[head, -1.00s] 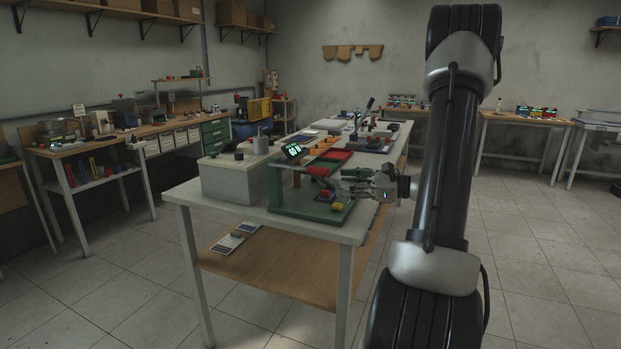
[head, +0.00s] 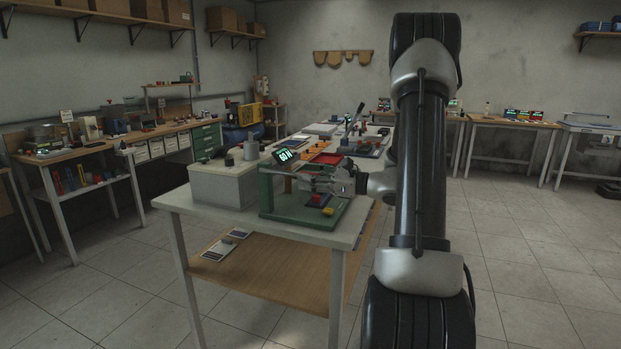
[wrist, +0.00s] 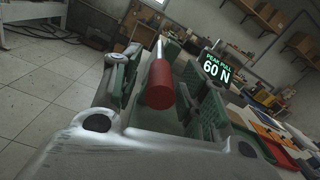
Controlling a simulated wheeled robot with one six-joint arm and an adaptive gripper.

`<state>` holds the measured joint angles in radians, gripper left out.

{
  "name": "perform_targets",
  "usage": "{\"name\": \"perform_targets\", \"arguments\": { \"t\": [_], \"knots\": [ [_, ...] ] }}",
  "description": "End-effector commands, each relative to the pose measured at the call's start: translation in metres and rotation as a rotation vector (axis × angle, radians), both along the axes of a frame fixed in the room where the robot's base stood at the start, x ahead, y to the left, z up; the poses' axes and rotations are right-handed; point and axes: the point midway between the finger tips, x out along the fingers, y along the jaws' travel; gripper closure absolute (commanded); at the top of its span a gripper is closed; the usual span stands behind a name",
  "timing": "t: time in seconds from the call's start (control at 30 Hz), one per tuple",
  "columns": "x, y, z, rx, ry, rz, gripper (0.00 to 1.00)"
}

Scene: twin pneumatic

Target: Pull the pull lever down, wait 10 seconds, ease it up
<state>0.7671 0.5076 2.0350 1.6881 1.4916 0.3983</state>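The pull lever's red handle (wrist: 160,85) with its metal rod shows in the wrist view, between the two green-grey fingers of my gripper (wrist: 166,84). The fingers stand apart on either side of the handle, with visible gaps; the gripper looks open. In the head view my gripper (head: 312,178) reaches in from the right over the green lever stand (head: 266,196) and hides most of the handle. A tilted display (head: 287,156) stands behind the stand; in the wrist view the display (wrist: 217,66) reads "PEAK PULL 60 N".
The stand is on a light table (head: 180,203). A grey box (head: 222,184) is left of it. A blue and red block (head: 318,200) and a yellow block (head: 328,212) sit on its base. A red tray (head: 327,159) and other items lie behind.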

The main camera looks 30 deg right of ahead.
Motion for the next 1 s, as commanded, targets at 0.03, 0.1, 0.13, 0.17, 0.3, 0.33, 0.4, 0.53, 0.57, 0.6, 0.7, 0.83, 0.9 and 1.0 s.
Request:
{"name": "perform_targets", "arguments": {
  "t": [0.03, 0.1, 0.13, 0.17, 0.3, 0.33, 0.4, 0.53, 0.57, 0.6, 0.7, 0.83, 0.9, 1.0],
  "knots": [
    [0.0, 0.0, 0.0, 0.0, 0.0, 0.0, 0.67],
    [0.0, 0.0, 0.0, 0.0, 0.0, 0.0, 0.79],
    [0.0, 0.0, 0.0, 0.0, 0.0, 0.0, 0.85],
    [0.0, 0.0, 0.0, 0.0, 0.0, 0.0, 0.9],
    [0.0, 0.0, 0.0, 0.0, 0.0, 0.0, 1.0],
    [0.0, 0.0, 0.0, 0.0, 0.0, 0.0, 1.0],
    [0.0, 0.0, 0.0, -0.001, 0.0, 0.0, 1.0],
    [0.0, 0.0, 0.002, -0.008, 0.008, 0.0, 1.0],
    [0.0, 0.0, 0.004, -0.012, 0.012, 0.0, 1.0],
    [0.0, 0.0, 0.006, -0.02, 0.019, 0.0, 1.0],
    [0.0, 0.0, 0.013, -0.044, 0.045, 0.0, 1.0],
    [0.001, 0.001, 0.027, -0.093, 0.103, 0.001, 1.0],
    [0.003, 0.002, 0.036, -0.127, 0.144, 0.001, 1.0],
    [0.006, 0.005, 0.051, -0.182, 0.21, 0.0, 1.0]
  ]
}}
